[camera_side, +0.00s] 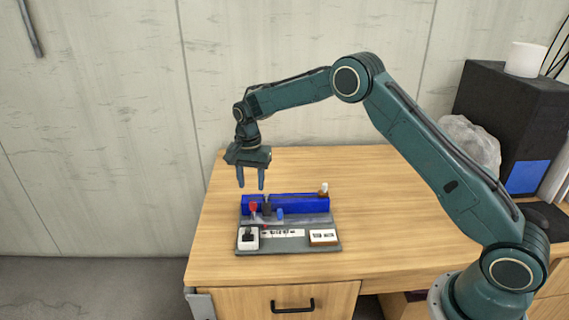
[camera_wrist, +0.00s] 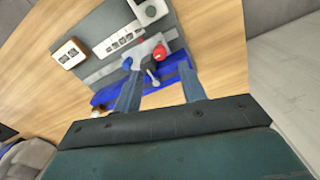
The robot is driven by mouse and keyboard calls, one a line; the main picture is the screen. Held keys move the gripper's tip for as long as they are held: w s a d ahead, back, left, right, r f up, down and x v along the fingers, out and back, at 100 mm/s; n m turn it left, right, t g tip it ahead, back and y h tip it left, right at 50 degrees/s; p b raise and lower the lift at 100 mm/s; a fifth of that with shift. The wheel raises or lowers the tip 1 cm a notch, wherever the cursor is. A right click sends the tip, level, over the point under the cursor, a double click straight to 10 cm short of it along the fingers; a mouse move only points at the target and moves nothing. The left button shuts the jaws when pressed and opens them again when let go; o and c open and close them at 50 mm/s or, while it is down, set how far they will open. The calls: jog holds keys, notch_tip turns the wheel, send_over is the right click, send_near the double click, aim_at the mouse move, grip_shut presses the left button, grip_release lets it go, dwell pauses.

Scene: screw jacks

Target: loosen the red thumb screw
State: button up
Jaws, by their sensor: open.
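The red thumb screw (camera_side: 253,206) stands at the left end of the blue block (camera_side: 300,204) in the side view. In the wrist view the red screw (camera_wrist: 159,52) shows just beyond and between my fingertips, nearer the right one. My gripper (camera_side: 250,187) is above the left part of the fixture, pointing down. Its two fingers are apart with nothing between them, and they are clear of the screw. The fingers also show in the wrist view (camera_wrist: 160,90). A dark screw (camera_side: 267,209) and a small blue one (camera_side: 280,213) stand to the right of the red screw.
A white-topped peg (camera_side: 324,189) is at the block's right end. The wooden table (camera_side: 380,240) is bare around the plate.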

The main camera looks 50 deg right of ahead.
aim_at(253, 203)
jog(key=shift+f, duration=3.45)
grip_shut()
